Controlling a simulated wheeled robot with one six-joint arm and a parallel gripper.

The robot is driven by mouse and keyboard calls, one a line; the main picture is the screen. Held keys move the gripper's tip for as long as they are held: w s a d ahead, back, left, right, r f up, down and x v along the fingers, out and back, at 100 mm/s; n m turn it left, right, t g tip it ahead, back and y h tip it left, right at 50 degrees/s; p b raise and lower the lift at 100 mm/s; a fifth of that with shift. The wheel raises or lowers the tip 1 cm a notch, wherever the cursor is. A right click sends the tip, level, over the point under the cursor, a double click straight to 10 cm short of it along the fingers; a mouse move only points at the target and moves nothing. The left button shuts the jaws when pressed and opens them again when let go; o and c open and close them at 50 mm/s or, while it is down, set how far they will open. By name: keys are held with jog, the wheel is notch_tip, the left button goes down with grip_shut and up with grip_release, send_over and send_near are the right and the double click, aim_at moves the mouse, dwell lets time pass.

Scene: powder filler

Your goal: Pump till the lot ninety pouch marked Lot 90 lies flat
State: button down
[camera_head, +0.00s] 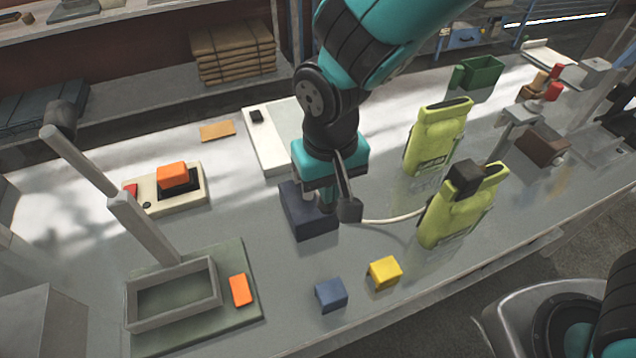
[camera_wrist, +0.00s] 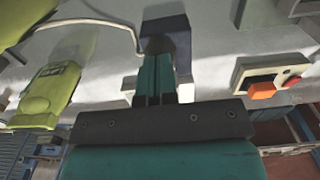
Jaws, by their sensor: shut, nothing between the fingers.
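My gripper (camera_head: 326,200) is shut and empty, fingers pointing down over the dark blue pump box (camera_head: 302,214). A grey lever with a black knob (camera_head: 349,210) stands beside the fingers; I cannot tell if they touch. In the wrist view the closed teal fingers (camera_wrist: 155,78) end close to a dark knob (camera_wrist: 158,45) by the box (camera_wrist: 170,28). A pale hose (camera_head: 390,219) runs right to the front yellow-green pouch (camera_head: 447,222), which is puffed, leaning, with a black block on it. A second puffed pouch (camera_head: 432,150) stands behind. I cannot read either label.
Yellow (camera_head: 385,272) and blue (camera_head: 331,295) blocks lie in front of the pump. A grey open frame (camera_head: 172,319) stands front left; a cream device with an orange block (camera_head: 173,176) is behind it. A green bin (camera_head: 481,76) stands back right. Bare table lies around the pump.

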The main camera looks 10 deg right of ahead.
jog(key=shift+f, duration=0.15)
jog(key=shift+s+d+f+b, duration=0.1)
jog(key=shift+s+f+b, duration=0.1)
jog(key=shift+f+b, duration=1.1)
jog(key=shift+s+d+f+b, duration=0.15)
jog(key=shift+f+b, duration=0.75)
jog(key=shift+f, duration=0.8)
jog(key=shift+w+a+r+p, duration=0.15)
jog(key=shift+w+r+p, duration=0.05)
jog(key=shift+r+p, duration=1.35)
jog(key=shift+w+a+r+p, duration=0.1)
jog(key=shift+w+r+p, duration=0.05)
jog(key=shift+r+p, duration=1.35)
jog(key=shift+r, duration=0.25)
notch_tip(320, 180, up, 6)
jog(key=p, duration=0.5)
jog(key=shift+f, duration=0.1)
jog(key=shift+d+b, duration=0.15)
jog(key=shift+b, duration=0.15)
